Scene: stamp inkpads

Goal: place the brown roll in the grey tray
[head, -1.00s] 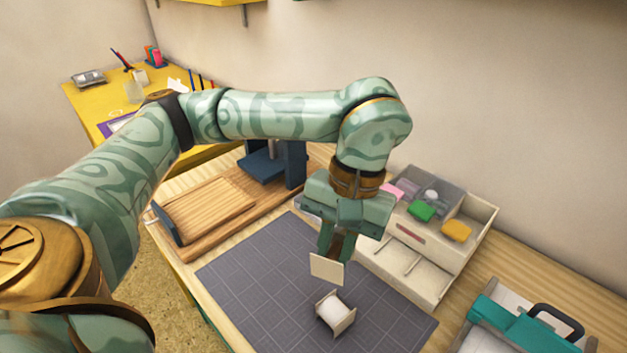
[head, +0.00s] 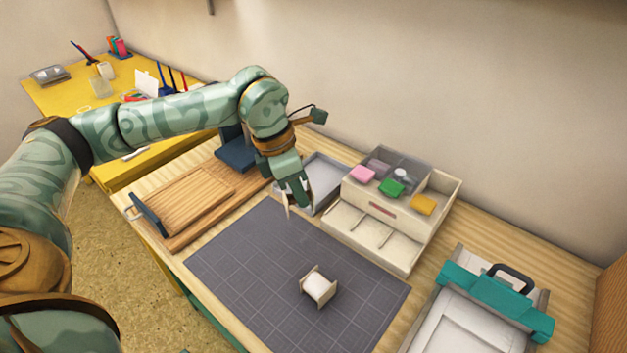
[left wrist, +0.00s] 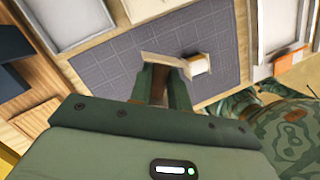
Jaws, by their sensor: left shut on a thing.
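My left gripper (head: 292,190) is shut on the brown roll, whose pale end plate (head: 287,204) shows beside the fingers in the head view. In the left wrist view the gripper (left wrist: 166,88) has the brown roll (left wrist: 184,92) between its fingers, with the pale end plate (left wrist: 162,59) beyond; the fingers hide much of it. The grey tray (head: 336,162) stands just behind and right of the gripper in the head view, and looks empty. It also shows in the left wrist view (left wrist: 80,22). My right gripper is not in view.
A white roll (head: 318,286) with pale end plates stands on the dark grid mat (head: 250,260). A cream drawer box (head: 400,255) with pink, green and orange pads is right of the tray. A wooden board (head: 200,200) lies left. A teal-clipped press (head: 490,290) is right.

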